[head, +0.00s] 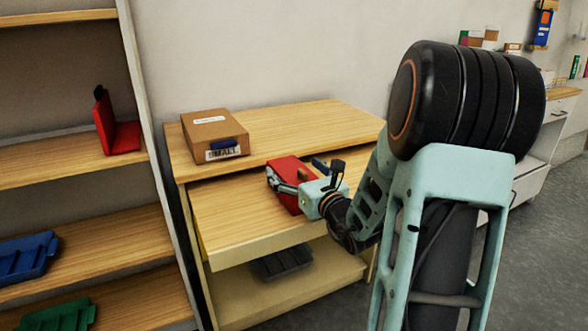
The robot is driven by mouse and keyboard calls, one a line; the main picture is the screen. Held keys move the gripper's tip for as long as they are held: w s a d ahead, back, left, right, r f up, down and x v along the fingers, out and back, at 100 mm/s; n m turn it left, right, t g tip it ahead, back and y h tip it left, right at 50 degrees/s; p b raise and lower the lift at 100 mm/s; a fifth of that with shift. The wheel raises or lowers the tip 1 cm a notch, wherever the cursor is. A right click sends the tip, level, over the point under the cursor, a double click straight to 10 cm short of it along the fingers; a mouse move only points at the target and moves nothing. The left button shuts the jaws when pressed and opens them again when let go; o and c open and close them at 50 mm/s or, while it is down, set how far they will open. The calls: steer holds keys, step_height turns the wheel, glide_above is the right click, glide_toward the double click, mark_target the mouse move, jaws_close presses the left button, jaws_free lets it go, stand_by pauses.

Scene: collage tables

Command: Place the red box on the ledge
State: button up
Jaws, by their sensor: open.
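A red box (285,166) sits on the wooden pull-out surface (225,219) below the table top, toward its back. My gripper (299,174) is at the red box, with its open fingers on either side of the box's near end. The gripper and wrist cover part of the box, so I cannot tell whether the fingers touch it. The table's raised top (310,122) forms a ledge above and behind the box. Which surface the task calls the ledge is not clear from this view.
A cardboard box (212,128) with a blue item stands on the table top's left side; the top's right side is clear. A dark tray (284,262) lies on the lower shelf. A shelf unit (60,165) at left holds red, blue and green bins.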

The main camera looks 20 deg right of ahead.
mark_target(306, 174)
steer(key=shift+r+p, duration=0.55)
steer(key=shift+r, duration=0.05)
steer(key=shift+s+d+r, duration=0.1)
steer(key=shift+s+r, duration=0.1)
steer(key=shift+s, duration=0.05)
steer(key=s+p, duration=0.1)
steer(key=s, duration=0.7)
steer(key=shift+s+d+f+p, duration=0.1)
steer(key=shift+s+p, duration=0.2)
steer(key=b, duration=0.3)
steer(key=shift+s+f, duration=0.2)
steer(key=shift+f, duration=0.1)
steer(key=s+b, duration=0.1)
steer(key=b, duration=0.3)
steer(key=shift+s, duration=0.2)
steer(key=shift+s+r+b, duration=0.2)
steer(key=shift+s+b, duration=0.35)
steer(key=shift+b, duration=0.6)
